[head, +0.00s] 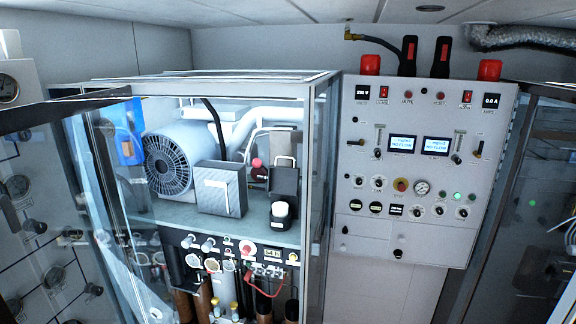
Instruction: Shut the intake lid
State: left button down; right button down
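The fill panel (428,165) is a pale wall-mounted box at the right, with gauges, knobs and two lit displays. No part in the head view is clearly recognisable as an intake lid, and I cannot tell whether one is open or shut. A small dark fitting (398,253) sits low on the panel's front, too small to make out. Neither of my grippers shows in this view.
A glass-sided cabinet (318,150) left of the panel holds a motor with a fan grille (168,163). A glass door (100,190) stands at its left. Another dark-framed glass cabinet (545,170) is at the right edge. The wall below the panel is clear.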

aim_at(284, 181)
jog(key=i+j+z, duration=0.15)
jog(key=j, duration=0.2)
jog(key=i+j+z, duration=0.3)
jog(key=i+j, duration=0.15)
jog(key=j, duration=0.25)
jog(key=i+j, duration=0.15)
jog(key=i+z, duration=0.05)
jog(key=i, duration=0.05)
